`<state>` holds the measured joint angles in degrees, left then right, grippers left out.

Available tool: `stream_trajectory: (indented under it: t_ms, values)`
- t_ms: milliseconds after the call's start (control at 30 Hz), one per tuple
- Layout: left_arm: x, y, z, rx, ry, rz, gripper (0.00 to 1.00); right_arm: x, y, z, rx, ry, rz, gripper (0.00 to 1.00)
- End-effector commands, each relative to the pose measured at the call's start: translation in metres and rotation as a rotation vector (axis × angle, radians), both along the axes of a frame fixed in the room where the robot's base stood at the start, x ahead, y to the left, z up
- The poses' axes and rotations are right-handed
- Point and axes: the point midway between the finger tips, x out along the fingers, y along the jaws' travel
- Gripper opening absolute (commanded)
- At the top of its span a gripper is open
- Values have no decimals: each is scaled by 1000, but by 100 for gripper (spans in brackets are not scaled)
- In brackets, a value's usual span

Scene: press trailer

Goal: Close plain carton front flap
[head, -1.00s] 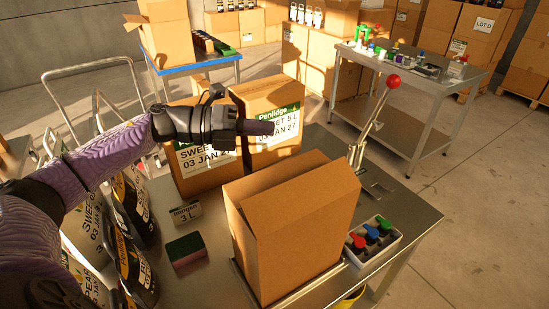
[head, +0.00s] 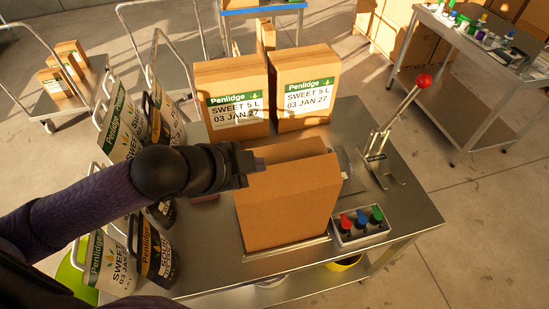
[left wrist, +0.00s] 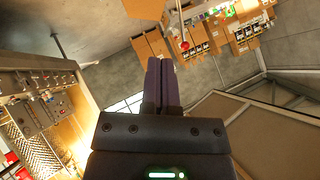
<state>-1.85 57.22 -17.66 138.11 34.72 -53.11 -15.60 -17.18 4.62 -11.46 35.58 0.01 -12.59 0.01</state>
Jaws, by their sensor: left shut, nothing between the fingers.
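The plain carton (head: 288,209) stands upright on the steel table, with no label on the side facing me. A flap (head: 297,152) stands up along its far top edge. My left gripper (head: 262,163) is shut and empty at the carton's upper left corner in the head view; I cannot tell if it touches the cardboard. The front flap cannot be clearly told apart from the near wall. My right gripper is not in view.
Two labelled Penlidge cartons (head: 233,100) stand behind. Labelled pouches (head: 120,130) stand at the left. A tray of coloured bottles (head: 361,225) sits right of the carton. A lever with a red knob (head: 424,81) rises at the back right.

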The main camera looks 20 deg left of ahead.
Motion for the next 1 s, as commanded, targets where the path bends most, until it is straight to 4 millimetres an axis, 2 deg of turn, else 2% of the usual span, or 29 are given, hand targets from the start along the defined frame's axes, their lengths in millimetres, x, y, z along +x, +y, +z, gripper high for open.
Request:
stream_trajectory:
  t_ms: [333, 400, 633, 1000]
  values:
    - [54, -30, -46, -3, -3, 0, 0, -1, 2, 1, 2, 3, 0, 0]
    - [59, -27, -58, 2, 0, 1, 0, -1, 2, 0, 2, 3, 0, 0]
    - [70, -19, -79, 2, -4, 0, 0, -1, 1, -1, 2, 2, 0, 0]
    - [71, -18, -81, 2, -4, 1, 0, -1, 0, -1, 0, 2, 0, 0]
